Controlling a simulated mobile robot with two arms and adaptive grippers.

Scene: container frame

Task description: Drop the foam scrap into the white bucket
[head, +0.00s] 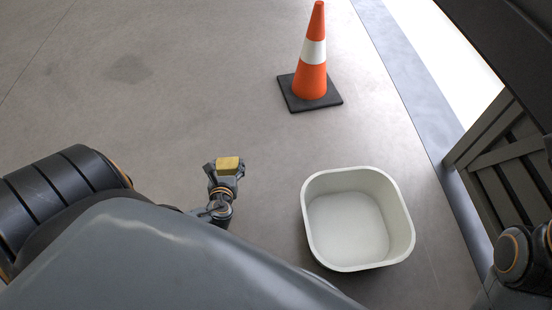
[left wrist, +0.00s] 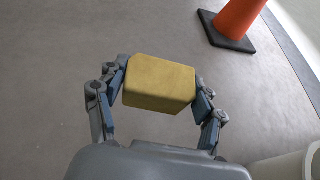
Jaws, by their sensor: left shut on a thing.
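The foam scrap is a yellow block (head: 229,164), held between the fingers of my left gripper (head: 224,170) in the head view. In the left wrist view the foam scrap (left wrist: 160,84) sits between both fingers of the left gripper (left wrist: 158,95), which is shut on it. The white bucket (head: 309,222) stands on the floor to the right of the left gripper in the head view and looks empty inside. Its rim (left wrist: 311,160) shows at the lower right of the left wrist view. My right gripper is not in view.
An orange and white traffic cone (head: 313,75) on a black base stands beyond the bucket; it also shows in the left wrist view (left wrist: 237,16). A grey slatted crate or pallet (head: 515,165) is at the right. The concrete floor between gripper and bucket is clear.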

